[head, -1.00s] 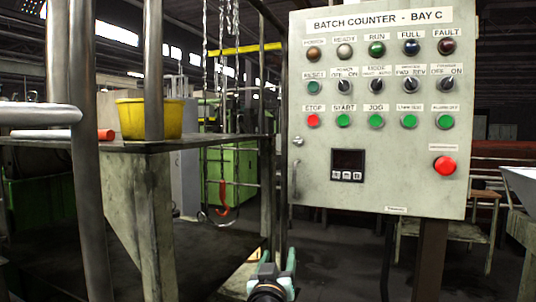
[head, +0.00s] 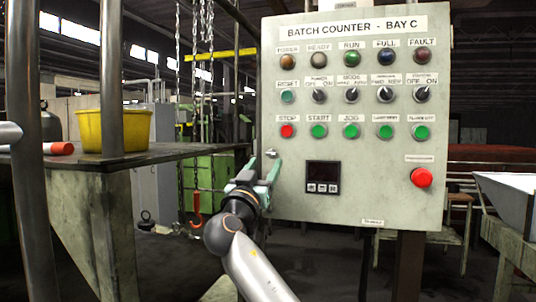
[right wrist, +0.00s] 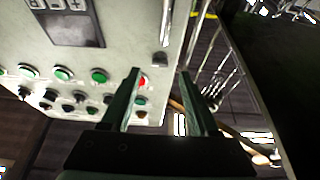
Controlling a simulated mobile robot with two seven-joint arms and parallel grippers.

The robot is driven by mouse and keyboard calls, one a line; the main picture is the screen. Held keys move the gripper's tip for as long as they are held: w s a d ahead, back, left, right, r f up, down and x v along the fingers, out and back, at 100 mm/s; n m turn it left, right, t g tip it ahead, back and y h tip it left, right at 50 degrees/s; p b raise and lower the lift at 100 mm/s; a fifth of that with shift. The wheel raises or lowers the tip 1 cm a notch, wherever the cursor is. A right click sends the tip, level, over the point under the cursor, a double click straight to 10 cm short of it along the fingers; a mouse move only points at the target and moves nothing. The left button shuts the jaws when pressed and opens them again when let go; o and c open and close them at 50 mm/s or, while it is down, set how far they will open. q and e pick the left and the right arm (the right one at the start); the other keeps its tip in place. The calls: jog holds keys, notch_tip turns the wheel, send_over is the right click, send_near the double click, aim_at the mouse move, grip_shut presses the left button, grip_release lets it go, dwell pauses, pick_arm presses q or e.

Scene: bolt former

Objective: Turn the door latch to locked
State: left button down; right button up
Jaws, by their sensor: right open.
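The grey control cabinet (head: 352,215) labelled "BATCH COUNTER - BAY C" stands in the middle of the head view. Its small metal door latch (head: 271,153) is near the left edge of the door, left of the dark display. The latch also shows in the right wrist view (right wrist: 160,60), just beyond the gap between the fingertips. Its exact angle is too small to tell. My right gripper (head: 262,170) is open and empty, its fingertips just below the latch in the head view, with no visible contact. My left gripper is not in view.
The door carries lamps, switches, coloured buttons and a red mushroom button (head: 421,177). A platform (head: 165,153) with a yellow bucket (head: 99,131) and posts stands left. Hanging chains and a red hook (head: 197,222) are behind. A pale tray (head: 508,196) is at right.

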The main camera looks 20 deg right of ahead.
aim_at(271, 155)
jog(key=shift+p+x, duration=0.4)
jog(key=shift+x, duration=1.4)
grip_shut()
